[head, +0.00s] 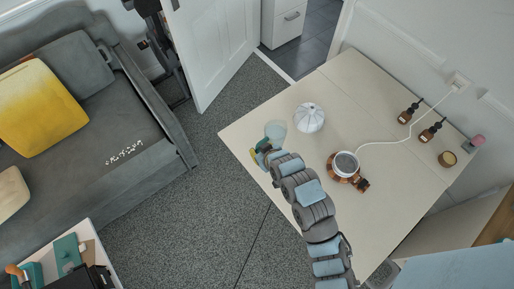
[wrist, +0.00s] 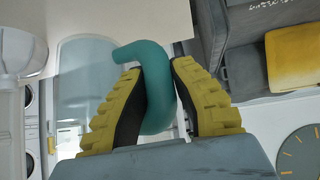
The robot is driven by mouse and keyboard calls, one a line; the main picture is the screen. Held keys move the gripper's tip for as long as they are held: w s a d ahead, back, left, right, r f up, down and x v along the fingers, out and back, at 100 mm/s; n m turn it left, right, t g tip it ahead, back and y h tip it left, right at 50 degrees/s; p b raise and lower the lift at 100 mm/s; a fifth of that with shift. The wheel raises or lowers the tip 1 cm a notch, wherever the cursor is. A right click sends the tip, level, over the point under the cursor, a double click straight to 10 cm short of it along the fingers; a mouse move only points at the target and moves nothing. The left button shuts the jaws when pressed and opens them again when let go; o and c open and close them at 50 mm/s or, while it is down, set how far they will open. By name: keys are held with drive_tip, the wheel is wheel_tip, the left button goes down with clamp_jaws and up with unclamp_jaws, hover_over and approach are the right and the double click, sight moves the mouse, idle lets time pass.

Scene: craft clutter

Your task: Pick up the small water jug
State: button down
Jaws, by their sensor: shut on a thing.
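The small water jug (head: 276,130) is pale and translucent, near the left edge of the cream table. In the wrist view its clear body (wrist: 84,75) is on the left, with a curved teal handle (wrist: 152,85). My gripper (wrist: 158,72) has its yellow ridged fingers on either side of the handle, shut on it. In the head view my gripper (head: 259,153) is at the table's edge beside the jug and hides part of it. I cannot tell whether the jug touches the table.
A white ribbed vase (head: 309,117) stands close to the right of the jug. Further right are a white-and-copper kettle-like object (head: 345,165) with a cord, brown bottles (head: 409,113) and a small candle-like jar (head: 447,159). A grey sofa (head: 90,170) is at left, with open floor between.

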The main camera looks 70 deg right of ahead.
drive_tip(key=s+a+r, duration=0.3)
drive_tip(key=s+a, duration=0.2)
drive_tip(key=s, duration=0.1)
drive_tip(key=shift+a+r, duration=0.25)
drive_tip(key=shift+r, duration=0.1)
idle(0.5)
drive_tip(key=shift+s+a, duration=0.1)
drive_tip(key=shift+r, duration=0.1)
